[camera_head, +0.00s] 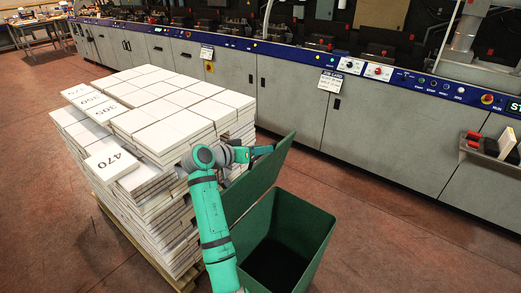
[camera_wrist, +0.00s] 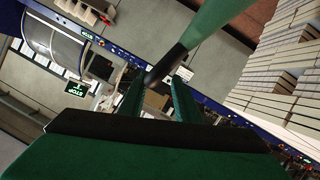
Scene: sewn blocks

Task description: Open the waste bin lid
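The waste bin (camera_head: 300,232) is dark green and stands on the floor at the lower middle of the head view, its dark inside showing. Its green lid (camera_head: 258,182) is raised and leans back toward the paper stack, well clear of the opening. My gripper (camera_head: 268,149) is at the lid's upper edge. In the wrist view, the two fingers of my gripper (camera_wrist: 157,88) stand apart. A green bar with a dark end, probably the lid seen edge-on (camera_wrist: 212,22), crosses near the fingertips. I cannot tell whether they touch it.
A tall stack of white paper blocks (camera_head: 165,118) on a wooden pallet (camera_head: 122,226) stands close left of the bin. A long grey machine (camera_head: 375,125) with a blue control strip runs behind. The red-brown floor (camera_head: 400,225) right of the bin is clear.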

